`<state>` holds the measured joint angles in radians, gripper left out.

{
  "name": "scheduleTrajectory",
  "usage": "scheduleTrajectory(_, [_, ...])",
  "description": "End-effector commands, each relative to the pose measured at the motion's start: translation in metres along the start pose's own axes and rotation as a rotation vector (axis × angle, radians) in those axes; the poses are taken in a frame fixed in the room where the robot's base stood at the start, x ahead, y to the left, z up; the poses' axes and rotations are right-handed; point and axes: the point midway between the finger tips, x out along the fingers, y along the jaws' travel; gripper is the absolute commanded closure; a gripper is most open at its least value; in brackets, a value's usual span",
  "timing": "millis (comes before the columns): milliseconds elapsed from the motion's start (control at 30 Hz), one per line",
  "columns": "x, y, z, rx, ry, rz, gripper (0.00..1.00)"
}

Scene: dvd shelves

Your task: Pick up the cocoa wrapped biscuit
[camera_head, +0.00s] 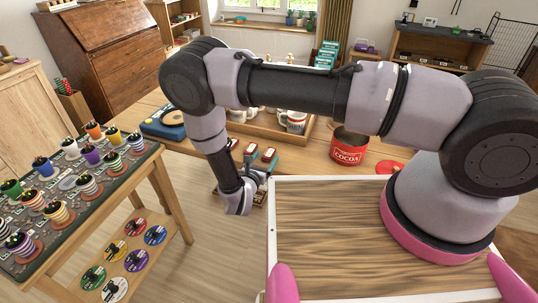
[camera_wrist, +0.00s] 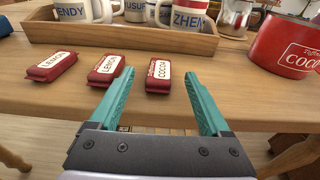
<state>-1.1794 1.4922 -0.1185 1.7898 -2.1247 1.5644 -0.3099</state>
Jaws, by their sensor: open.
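Three red wrapped biscuits with white labels lie in a row near the edge of the wooden table. In the wrist view, the left biscuit (camera_wrist: 52,66) and middle biscuit (camera_wrist: 106,69) appear to read LEMON. The right biscuit (camera_wrist: 158,75) has a label too small to read surely; its flavour cannot be told. In the head view, the right biscuit (camera_head: 270,154) shows beyond my gripper (camera_head: 256,178). My gripper (camera_wrist: 158,98) is open and empty, its teal fingers pointing toward the right biscuit, which appears between the fingertips, ungripped.
A wooden tray (camera_wrist: 130,38) with named mugs stands behind the biscuits. A red COCOA tin (camera_head: 347,148) stands to the right, with a red lid (camera_head: 389,167) nearby. Bare tabletop lies around the biscuits.

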Motion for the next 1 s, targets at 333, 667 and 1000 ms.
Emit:
scheduleTrajectory(333, [0.044,0.000,-0.001,0.000,0.001,-0.002,0.19])
scheduleTrajectory(667, [0.046,0.000,-0.001,0.000,0.002,-0.001,0.53])
scheduleTrajectory(1000, [0.045,0.000,-0.001,0.000,0.002,-0.001,1.00])
